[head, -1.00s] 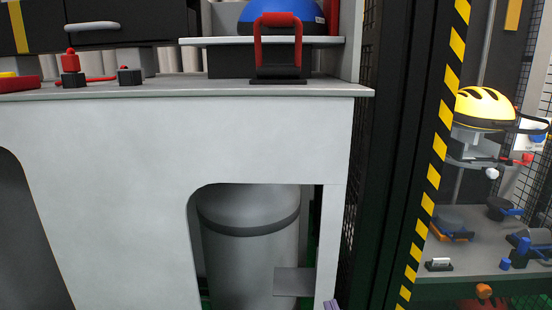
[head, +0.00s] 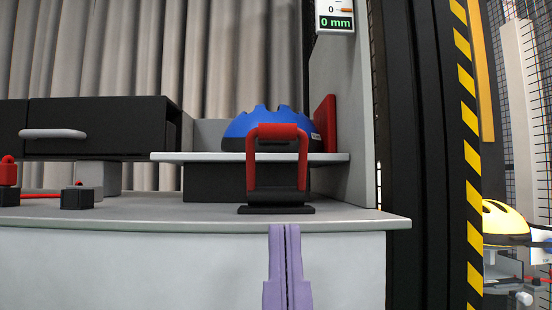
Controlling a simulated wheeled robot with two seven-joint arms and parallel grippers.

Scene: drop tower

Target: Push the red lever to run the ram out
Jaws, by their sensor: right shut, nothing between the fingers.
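The red lever (head: 252,165) is an upright red loop handle on a black base (head: 276,209) at the front of the grey bench top. My right gripper (head: 285,228) shows as two purple fingers pressed together, empty, at the bottom middle in front of the bench edge. Its tips appear just below the lever's base in the picture, apart from the lever. A blue helmet (head: 262,122) sits on a pale shelf behind the lever. A red upright plate (head: 325,122) stands by the helmet's right side; I cannot tell whether it is the ram. My left gripper is out of view.
A display reading 0 mm (head: 335,22) hangs on the grey panel right of the lever. A black drawer unit (head: 95,125) and small black blocks (head: 77,198) stand at left. A yellow-black striped post (head: 467,155) and a yellow helmet (head: 503,220) are at right.

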